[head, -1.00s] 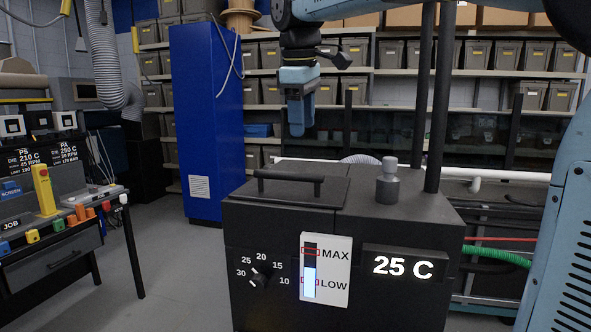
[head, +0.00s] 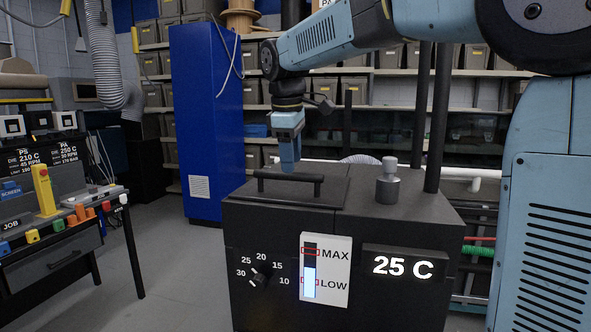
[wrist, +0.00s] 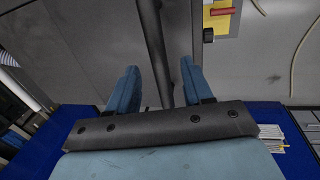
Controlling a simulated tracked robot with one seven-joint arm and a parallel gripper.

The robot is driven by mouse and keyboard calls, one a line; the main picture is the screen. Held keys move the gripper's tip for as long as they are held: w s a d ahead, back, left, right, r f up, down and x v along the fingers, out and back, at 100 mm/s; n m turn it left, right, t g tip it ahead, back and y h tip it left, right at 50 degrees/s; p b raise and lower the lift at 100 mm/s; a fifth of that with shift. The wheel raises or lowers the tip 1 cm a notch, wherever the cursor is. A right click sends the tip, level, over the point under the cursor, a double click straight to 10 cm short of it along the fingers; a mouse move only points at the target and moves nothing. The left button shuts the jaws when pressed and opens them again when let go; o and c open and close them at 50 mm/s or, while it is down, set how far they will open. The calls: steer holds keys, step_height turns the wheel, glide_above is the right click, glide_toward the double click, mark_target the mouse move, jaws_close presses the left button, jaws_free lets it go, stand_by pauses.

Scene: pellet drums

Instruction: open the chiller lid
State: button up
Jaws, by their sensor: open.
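The chiller (head: 300,225) is a dark box in the head view with a "25 C" display. Its flat lid (head: 333,194) is closed and carries a black bar handle (head: 305,180). My blue gripper (head: 288,167) points down over the handle's left part, with its tips close to the bar. The head view does not settle whether the tips are above or just behind it. In the wrist view my gripper (wrist: 160,66) is open, its two fingers apart and empty. A dark bar (wrist: 152,40), which looks like the handle, runs between them without visible gripping.
A grey knob-like fitting (head: 387,182) stands on the chiller top right of the lid, before two dark posts (head: 438,120). A tall blue cabinet (head: 205,120) stands behind left. Shelves of bins (head: 355,90) line the back. Open floor lies left of the chiller.

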mark_target(295, 177)
steer(key=shift+w+d+f, duration=0.1)
steer(key=shift+w+f, duration=0.05)
steer(key=shift+f, duration=0.7)
steer(key=shift+w+d+f, duration=0.1)
steer(key=shift+w+f, duration=0.05)
steer(key=shift+f, duration=0.7)
steer(key=shift+c, duration=0.2)
steer(key=shift+a, duration=0.1)
jaws_close()
